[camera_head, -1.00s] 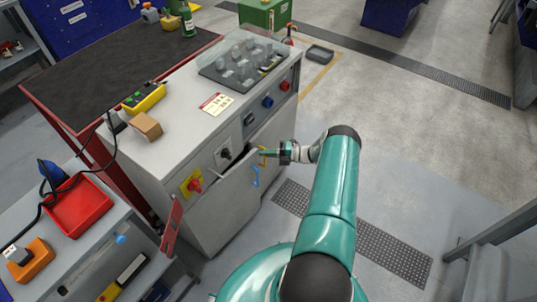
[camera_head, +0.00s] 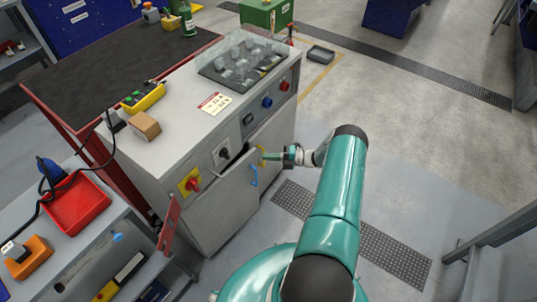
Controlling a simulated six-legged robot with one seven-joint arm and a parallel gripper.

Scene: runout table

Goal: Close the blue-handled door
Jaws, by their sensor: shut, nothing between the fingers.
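The door with the blue handle (camera_head: 254,176) is on the front of the grey cabinet. The door (camera_head: 228,205) stands slightly ajar, with a dark gap showing along its top edge. My gripper (camera_head: 265,156) is shut and empty.
The cabinet top (camera_head: 185,125) carries a cardboard box (camera_head: 145,126) and a clear-covered panel (camera_head: 245,65). A red-framed panel (camera_head: 169,224) sticks out left of the door. A red tray (camera_head: 76,205) lies on the left bench.

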